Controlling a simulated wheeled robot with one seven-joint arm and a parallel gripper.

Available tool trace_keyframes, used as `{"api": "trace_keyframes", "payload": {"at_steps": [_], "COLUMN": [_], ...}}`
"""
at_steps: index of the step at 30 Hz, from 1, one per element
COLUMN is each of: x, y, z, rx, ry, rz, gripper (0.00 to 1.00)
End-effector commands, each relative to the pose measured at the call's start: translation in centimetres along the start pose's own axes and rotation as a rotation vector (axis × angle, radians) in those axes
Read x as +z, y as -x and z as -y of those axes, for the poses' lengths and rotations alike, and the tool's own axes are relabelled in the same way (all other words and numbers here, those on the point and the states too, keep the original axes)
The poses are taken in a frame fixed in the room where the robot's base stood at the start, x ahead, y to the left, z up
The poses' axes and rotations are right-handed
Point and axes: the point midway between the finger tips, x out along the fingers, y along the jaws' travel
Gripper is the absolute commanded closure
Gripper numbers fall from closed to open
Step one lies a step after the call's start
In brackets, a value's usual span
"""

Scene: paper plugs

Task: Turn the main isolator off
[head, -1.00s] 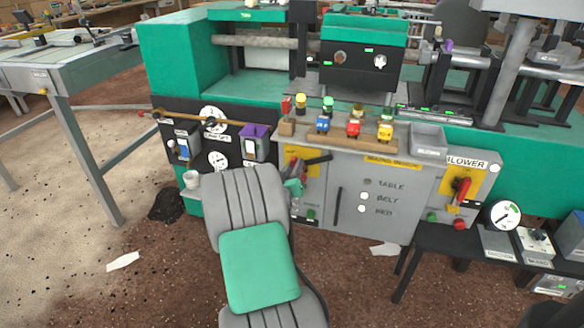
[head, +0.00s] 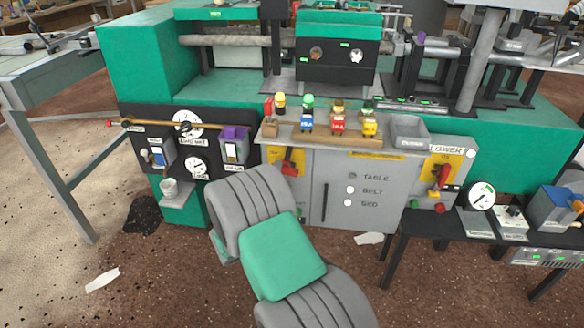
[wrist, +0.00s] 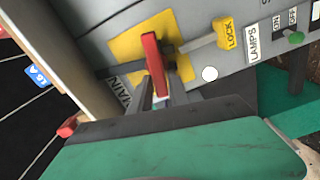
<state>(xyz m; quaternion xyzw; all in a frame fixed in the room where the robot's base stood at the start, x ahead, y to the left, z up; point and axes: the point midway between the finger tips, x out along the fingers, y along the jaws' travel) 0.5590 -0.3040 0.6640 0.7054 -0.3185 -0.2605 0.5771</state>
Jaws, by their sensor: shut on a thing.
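The main isolator is a red handle (wrist: 151,52) on a yellow plate (wrist: 126,46), beside a label reading MAIN, in the wrist view. In the head view the red handle (head: 289,161) shows at the left end of the grey cabinet, above my arm. My gripper (wrist: 156,90) has its narrow dark fingers at the lower end of the handle and is shut on it. The contact itself is partly hidden by my gripper's body. In the head view my arm hides the gripper.
A yellow LOCK tag (wrist: 224,34) sits on a grey bar right of the isolator. A similar red handle (head: 441,176) marks the blower switch. Small figures (head: 338,122) stand on the ledge above. A black stand (head: 410,226) is at the right.

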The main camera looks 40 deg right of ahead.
Motion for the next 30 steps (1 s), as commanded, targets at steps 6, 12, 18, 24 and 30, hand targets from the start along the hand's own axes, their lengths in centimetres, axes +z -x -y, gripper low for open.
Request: {"api": "trace_keyframes", "payload": {"at_steps": [6, 12, 18, 24, 30], "x": [-0.4, -0.35, -0.32, -0.23, -0.21], "y": [0.15, 0.15, 0.13, 0.1, 0.09], "z": [0.27, 0.48, 0.54, 0.55, 0.56], "rx": [-0.002, -0.001, 0.0, 0.0, 0.0], "ry": [0.128, 0.192, 0.215, 0.216, 0.216], "rz": [-0.007, -0.007, -0.008, -0.006, -0.006], "gripper": [1.0, 1.0, 1.0, 1.0, 0.73]}}
